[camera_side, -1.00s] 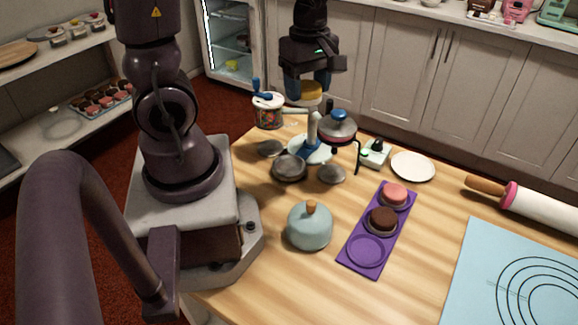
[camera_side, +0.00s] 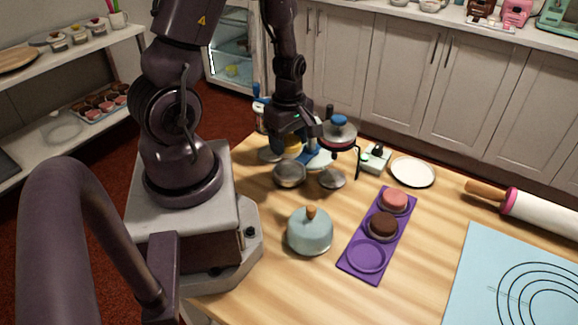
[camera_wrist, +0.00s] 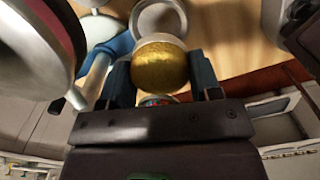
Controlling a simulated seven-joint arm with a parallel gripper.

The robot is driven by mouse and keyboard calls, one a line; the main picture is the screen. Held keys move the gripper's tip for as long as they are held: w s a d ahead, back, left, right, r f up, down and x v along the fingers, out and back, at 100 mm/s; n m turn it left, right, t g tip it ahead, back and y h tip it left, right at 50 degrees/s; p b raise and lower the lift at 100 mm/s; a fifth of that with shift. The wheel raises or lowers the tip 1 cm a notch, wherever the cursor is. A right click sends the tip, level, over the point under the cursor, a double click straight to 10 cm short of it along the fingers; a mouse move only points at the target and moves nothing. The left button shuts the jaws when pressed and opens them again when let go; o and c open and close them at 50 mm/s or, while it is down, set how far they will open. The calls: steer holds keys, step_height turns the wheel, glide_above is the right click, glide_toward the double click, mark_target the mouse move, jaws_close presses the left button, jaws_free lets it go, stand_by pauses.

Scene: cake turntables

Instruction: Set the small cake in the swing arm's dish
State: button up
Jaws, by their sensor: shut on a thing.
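My gripper (camera_side: 292,147) is shut on a small yellow cake (camera_side: 293,150), low over the far left of the table. In the wrist view the golden cake (camera_wrist: 160,68) sits between the two blue fingers, with a pale band at its far edge. A grey metal dish (camera_wrist: 158,14) shows just beyond the cake there; I cannot tell whether they touch. In the side view several grey dishes surround the blue-and-white stand (camera_side: 320,159): one in front (camera_side: 290,174), one to its right (camera_side: 332,178), one partly hidden behind my gripper.
A pale blue lidded dome (camera_side: 310,232), a purple tray (camera_side: 365,279) with pink and brown cakes, and a white plate (camera_side: 413,172) stand nearer or right. Wood between them is clear.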

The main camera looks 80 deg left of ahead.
mark_target(289, 172)
steer(key=shift+f, duration=3.1)
steer(key=o, duration=0.9)
steer(key=shift+f, duration=0.1)
